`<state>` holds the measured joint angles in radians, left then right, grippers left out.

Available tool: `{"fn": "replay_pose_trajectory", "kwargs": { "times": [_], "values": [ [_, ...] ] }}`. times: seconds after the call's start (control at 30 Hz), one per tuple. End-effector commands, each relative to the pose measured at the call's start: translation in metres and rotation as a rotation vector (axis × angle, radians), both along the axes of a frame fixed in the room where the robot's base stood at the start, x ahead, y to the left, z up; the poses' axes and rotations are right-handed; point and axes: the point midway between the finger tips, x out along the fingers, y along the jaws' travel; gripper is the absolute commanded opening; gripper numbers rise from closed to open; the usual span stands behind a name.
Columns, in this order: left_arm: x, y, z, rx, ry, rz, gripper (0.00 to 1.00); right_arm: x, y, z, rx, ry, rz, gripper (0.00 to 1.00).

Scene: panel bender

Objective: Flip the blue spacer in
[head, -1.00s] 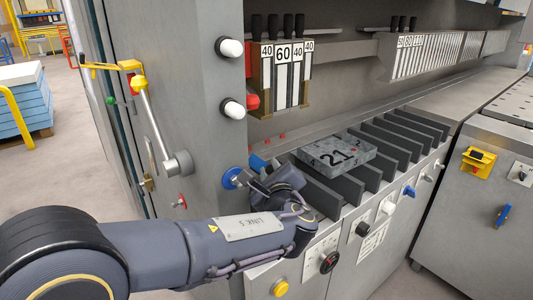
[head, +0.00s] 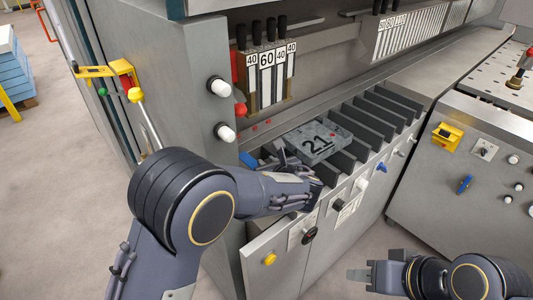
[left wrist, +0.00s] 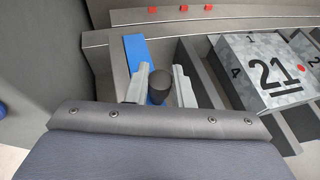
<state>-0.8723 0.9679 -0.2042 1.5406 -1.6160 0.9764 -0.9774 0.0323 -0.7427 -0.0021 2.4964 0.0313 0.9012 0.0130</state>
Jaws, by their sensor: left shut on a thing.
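The blue spacer (head: 250,160) shows as a blue piece at the left end of the row of dark dividers. In the left wrist view a flat blue strip (left wrist: 138,52) shows beyond the fingers, with more blue low between them. My left gripper (left wrist: 160,80) has its two pale fingers on either side of a dark round knob (left wrist: 161,86) and is shut on it. The knob stands over the blue part; their join is hidden. In the head view my left gripper (head: 283,157) is partly hidden by its own wrist. My right gripper (head: 358,275) is low at the right, seen side-on, away from the machine.
A grey block marked 21 (head: 317,141) lies on the dividers (head: 375,117), close right of my left gripper. Tools marked 40 and 60 (head: 266,75) hang above. White knobs (head: 220,88) stick out of the left column. A control front (head: 300,237) lies below.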

Motion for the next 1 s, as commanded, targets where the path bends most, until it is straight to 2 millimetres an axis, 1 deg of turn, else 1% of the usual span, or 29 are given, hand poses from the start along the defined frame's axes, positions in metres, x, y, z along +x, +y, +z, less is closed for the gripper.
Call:
{"fn": "replay_pose_trajectory", "kwargs": {
  "times": [0.03, 0.13, 0.6, 0.63, 0.67, 0.7, 0.93, 1.0],
  "values": [
    [0.0, -0.0003, 0.0007, 0.012, 0.009, 0.0, 0.0, 0.0, 0.0, 0.0055, 0.0, 0.0, 0.0, 0.36],
    [0.0004, -0.0007, -0.0007, 0.024, 0.018, 0.0, 0.0, 0.0, 0.0, 0.008, 0.0, 0.0, 0.0, 0.36],
    [0.0006, -0.0011, -0.0024, 0.033, 0.023, -0.001, 0.0, 0.0, 0.0, 0.0085, 0.0, 0.0, 0.0, 0.36],
    [0.0006, -0.0011, -0.0024, 0.033, 0.024, -0.001, 0.25, -0.0001, 0.0, 0.0085, 0.0, 0.0, 0.0, 0.36],
    [0.0006, -0.0011, -0.0024, 0.033, 0.024, -0.001, 0.29, -0.0001, 0.0, 0.0085, 0.0, 0.0, 0.0, 0.36],
    [0.0006, -0.0012, -0.0022, 0.033, 0.023, -0.001, 0.3, -0.0001, 0.0, 0.0085, 0.0, 0.0, 0.0, 0.36],
    [0.0005, -0.0014, -0.0014, 0.032, 0.022, 0.0, 0.3, 0.0, 0.0, 0.0085, 0.0, 0.0, 0.0, 0.36],
    [-0.0022, -0.0026, -0.0002, 0.031, 0.022, -0.001, 0.3, 0.0, 0.0, 0.0075, 0.0, 0.0, 0.0, 0.36]
  ]
}}
